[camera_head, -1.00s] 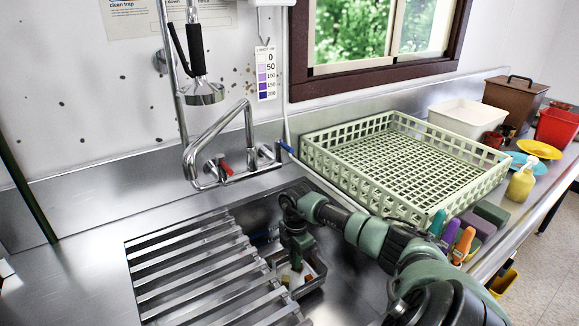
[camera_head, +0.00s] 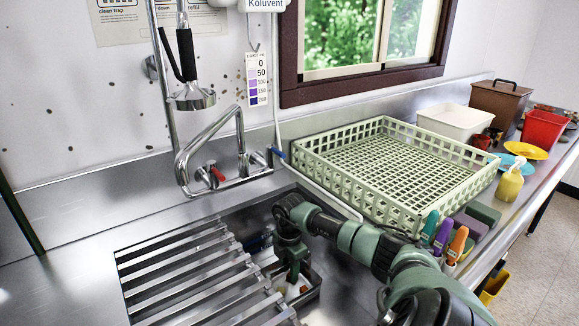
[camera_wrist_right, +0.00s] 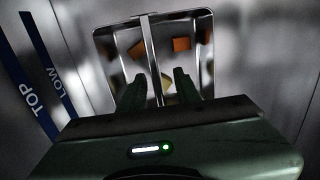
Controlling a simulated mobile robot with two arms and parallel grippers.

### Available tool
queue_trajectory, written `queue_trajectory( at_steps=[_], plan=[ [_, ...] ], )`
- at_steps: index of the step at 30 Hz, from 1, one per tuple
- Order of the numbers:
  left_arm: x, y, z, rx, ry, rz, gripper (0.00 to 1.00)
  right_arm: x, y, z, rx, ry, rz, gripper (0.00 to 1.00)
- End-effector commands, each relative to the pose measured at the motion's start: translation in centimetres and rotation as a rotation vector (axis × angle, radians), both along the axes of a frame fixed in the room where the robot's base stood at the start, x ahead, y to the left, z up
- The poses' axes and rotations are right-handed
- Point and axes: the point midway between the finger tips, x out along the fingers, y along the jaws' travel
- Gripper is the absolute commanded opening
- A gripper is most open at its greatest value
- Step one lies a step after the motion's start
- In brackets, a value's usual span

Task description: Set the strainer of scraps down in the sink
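The strainer (camera_head: 313,288) is a small metal tray in the sink opening, right of the slatted rack. It also shows in the right wrist view (camera_wrist_right: 207,28), with orange and pale scraps (camera_wrist_right: 182,44) inside and a thin metal bar (camera_wrist_right: 150,45) across its middle. My right gripper (camera_head: 293,275) reaches down into the strainer. In the wrist view its fingers (camera_wrist_right: 160,74) stand apart on either side of the bar, with gaps showing. I cannot tell whether the strainer's underside touches the sink floor. My left gripper is not in view.
A slatted metal rack (camera_head: 190,275) covers the sink's left part. A green dish crate (camera_head: 330,175) stands on the counter behind my right arm. A faucet (camera_head: 215,150) rises behind the sink. Colored handles (camera_head: 441,237) and a yellow bottle (camera_head: 510,185) stand at right.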

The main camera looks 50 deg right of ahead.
Motion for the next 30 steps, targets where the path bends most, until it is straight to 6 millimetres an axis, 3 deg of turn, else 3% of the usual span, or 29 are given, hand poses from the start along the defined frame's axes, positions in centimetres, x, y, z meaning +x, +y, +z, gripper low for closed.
queue_trajectory(
  at_steps=[5, 15, 26, 30],
  plan=[
    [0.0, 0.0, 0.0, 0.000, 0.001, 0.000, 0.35, 0.1, -0.1, 1.7, -0.002, -0.004, 0.002, 0.33],
    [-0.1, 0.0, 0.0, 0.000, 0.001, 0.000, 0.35, 0.1, -0.1, 7.0, -0.002, -0.003, -0.001, 0.33],
    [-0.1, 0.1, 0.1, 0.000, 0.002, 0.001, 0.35, 0.0, 0.0, 8.0, 0.000, -0.001, 0.000, 0.33],
    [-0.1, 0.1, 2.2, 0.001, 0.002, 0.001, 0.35, 0.0, 0.0, 10.1, -0.001, -0.002, 0.000, 0.33]
  ],
)
